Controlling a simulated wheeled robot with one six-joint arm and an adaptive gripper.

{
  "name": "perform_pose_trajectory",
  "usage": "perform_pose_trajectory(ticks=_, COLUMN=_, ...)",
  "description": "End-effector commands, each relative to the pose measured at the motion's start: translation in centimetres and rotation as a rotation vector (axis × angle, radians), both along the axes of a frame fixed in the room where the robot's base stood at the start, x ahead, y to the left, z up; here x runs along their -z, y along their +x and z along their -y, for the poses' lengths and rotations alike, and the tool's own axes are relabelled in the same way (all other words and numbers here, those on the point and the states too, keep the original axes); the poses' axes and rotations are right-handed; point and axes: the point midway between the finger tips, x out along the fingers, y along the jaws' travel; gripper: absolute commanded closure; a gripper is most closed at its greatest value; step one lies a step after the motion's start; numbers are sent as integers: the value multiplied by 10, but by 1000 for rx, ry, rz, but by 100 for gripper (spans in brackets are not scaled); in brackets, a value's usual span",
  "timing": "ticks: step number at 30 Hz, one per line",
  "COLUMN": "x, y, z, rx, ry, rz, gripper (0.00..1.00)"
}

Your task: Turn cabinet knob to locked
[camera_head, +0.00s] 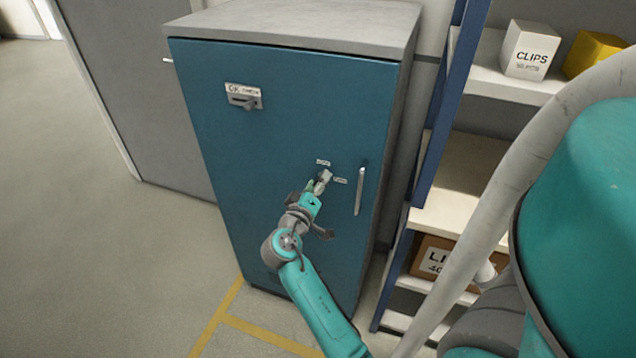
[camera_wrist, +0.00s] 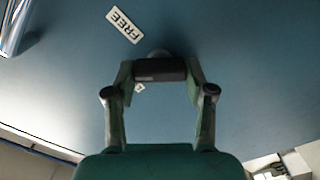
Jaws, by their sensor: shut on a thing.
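The teal cabinet (camera_head: 230,150) stands upright with a grey top. Its small knob (camera_head: 325,177) sits on the lower right of the door, with one pale label above it and another to its right. In the wrist view the knob (camera_wrist: 160,69) is a dark bar on a round base. My gripper (camera_head: 319,187) is shut on it, with a finger at each end of the bar (camera_wrist: 160,73). The label FREE (camera_wrist: 124,25) lies up and left of the knob there. A second label (camera_wrist: 139,88) is mostly hidden by a finger, its word unreadable.
A vertical metal handle (camera_head: 360,190) is on the door just right of the knob. A latch plate (camera_head: 243,96) is at the upper left of the door. A blue-framed shelf (camera_head: 440,120) with boxes stands close on the right. Open floor (camera_head: 90,250) lies left.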

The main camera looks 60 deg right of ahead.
Motion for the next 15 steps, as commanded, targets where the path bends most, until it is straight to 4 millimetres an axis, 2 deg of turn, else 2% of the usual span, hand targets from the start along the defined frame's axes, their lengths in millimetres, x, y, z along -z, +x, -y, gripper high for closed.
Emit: perform_pose_trajectory(ticks=15, x=2, y=1, z=0, rx=-1, ry=-36, rz=-458, gripper=81)
